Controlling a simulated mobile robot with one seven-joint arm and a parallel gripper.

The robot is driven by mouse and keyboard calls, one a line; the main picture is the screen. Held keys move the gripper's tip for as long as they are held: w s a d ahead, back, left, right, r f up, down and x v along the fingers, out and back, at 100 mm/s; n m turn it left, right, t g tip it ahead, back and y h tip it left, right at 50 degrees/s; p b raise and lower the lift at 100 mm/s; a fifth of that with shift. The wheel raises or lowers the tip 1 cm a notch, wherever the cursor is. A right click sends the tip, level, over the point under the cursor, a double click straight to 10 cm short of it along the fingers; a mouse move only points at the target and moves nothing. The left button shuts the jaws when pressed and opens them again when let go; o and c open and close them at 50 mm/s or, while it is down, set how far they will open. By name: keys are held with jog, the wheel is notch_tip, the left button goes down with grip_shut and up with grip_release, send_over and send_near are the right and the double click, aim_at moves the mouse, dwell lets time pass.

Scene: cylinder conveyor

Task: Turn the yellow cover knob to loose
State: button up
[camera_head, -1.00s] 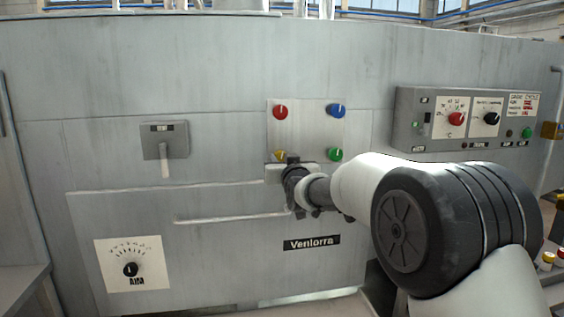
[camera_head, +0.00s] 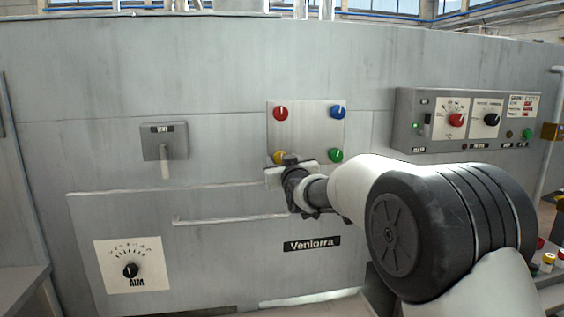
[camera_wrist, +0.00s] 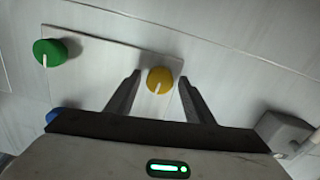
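The yellow knob (camera_head: 279,156) is at the lower left of the square plate in the head view, partly hidden by my gripper (camera_head: 284,166). In the wrist view the yellow knob (camera_wrist: 160,80) shows a white pointer line that runs down and slightly left. In that view my gripper (camera_wrist: 160,85) is open, with one dark finger on each side of the knob. Gaps show between the fingers and the knob, so it is not gripped. How far the fingertips reach along the knob I cannot tell.
A green knob (camera_head: 335,155), a red knob (camera_head: 280,113) and a blue knob (camera_head: 336,111) share the plate (camera_head: 308,128). A lever box (camera_head: 164,141) is to the left. A control box (camera_head: 408,135) is to the right. A horizontal handle (camera_head: 225,219) runs below.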

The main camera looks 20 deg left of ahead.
dwell(0.3)
jog(key=p+v, duration=0.1)
jog(key=v, duration=1.6)
jog(key=shift+s, duration=0.2)
jog(key=s+d+f+m+g+h, duration=0.2)
jog(key=s+d+h, duration=0.15)
jog(key=d, duration=0.65)
jog(key=s+d+f+m+g+h, duration=0.1)
jog(key=s+d+f+m+h, duration=0.2)
jog(key=d, duration=0.7)
jog(key=s+d+f+m+g+h, duration=0.25)
jog(key=s+d, duration=0.45)
jog(key=s, duration=0.4)
jog(key=s+d+f+m+g+h, duration=0.1)
jog(key=s+d+f+g, duration=0.3)
jog(key=s+d, duration=0.6)
notch_tip(320, 180, up, 27)
jog(key=s+a+p, duration=0.1)
jog(key=a+p, duration=0.1)
jog(key=p, duration=2.5)
jog(key=shift+a+f+n, duration=0.2)
jog(key=shift+a+n, duration=0.15)
jog(key=shift+a, duration=0.05)
